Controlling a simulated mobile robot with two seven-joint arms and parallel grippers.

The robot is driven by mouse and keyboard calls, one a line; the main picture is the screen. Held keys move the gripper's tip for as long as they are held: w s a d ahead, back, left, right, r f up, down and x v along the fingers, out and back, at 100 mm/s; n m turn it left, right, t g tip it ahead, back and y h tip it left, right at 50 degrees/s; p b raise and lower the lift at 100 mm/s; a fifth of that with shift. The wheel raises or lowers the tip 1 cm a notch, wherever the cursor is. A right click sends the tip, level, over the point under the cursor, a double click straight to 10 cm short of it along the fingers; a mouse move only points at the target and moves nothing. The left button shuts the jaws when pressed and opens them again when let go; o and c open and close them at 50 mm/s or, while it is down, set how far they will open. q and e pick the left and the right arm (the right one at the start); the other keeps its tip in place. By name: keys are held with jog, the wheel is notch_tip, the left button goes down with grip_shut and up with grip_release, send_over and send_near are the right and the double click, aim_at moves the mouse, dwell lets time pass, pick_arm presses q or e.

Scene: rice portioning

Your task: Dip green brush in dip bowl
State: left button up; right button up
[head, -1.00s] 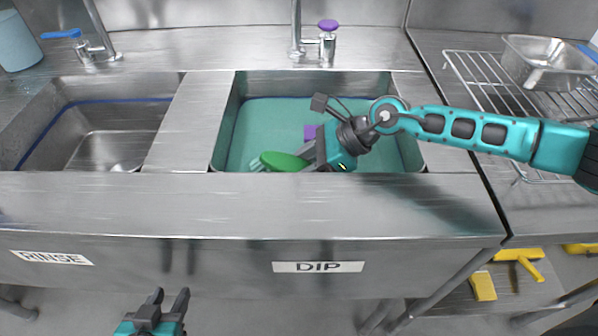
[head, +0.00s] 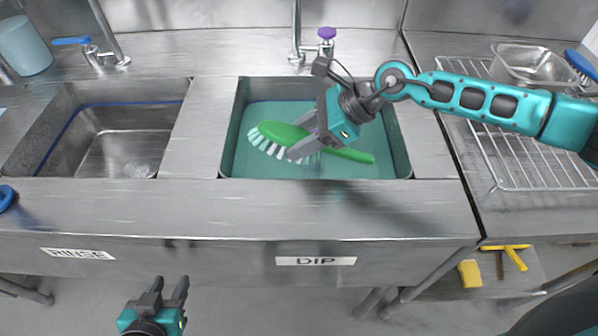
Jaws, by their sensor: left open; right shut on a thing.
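The green brush (head: 284,132) has a green head and handle and pale bristles, which point down and to the left. My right gripper (head: 300,146) is shut on the brush, between its head and handle. It holds the brush over the dip basin (head: 229,150), which is filled with teal liquid and has a DIP label (head: 316,261) on its front. Whether the bristles touch the liquid cannot be told. My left gripper (head: 170,288) is open and empty, low in front of the sink, below the counter edge.
The rinse basin (head: 60,150) is at the left with a blue-handled tap. A purple-topped tap (head: 327,40) stands behind the dip basin. At the right are a wire rack (head: 520,160) and a metal pan (head: 535,62). Yellow tools (head: 470,273) lie on the lower shelf.

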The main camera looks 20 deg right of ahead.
notch_tip(320, 180, up, 11)
dwell(0.8)
jog(key=shift+f, duration=0.1)
dwell(1.4)
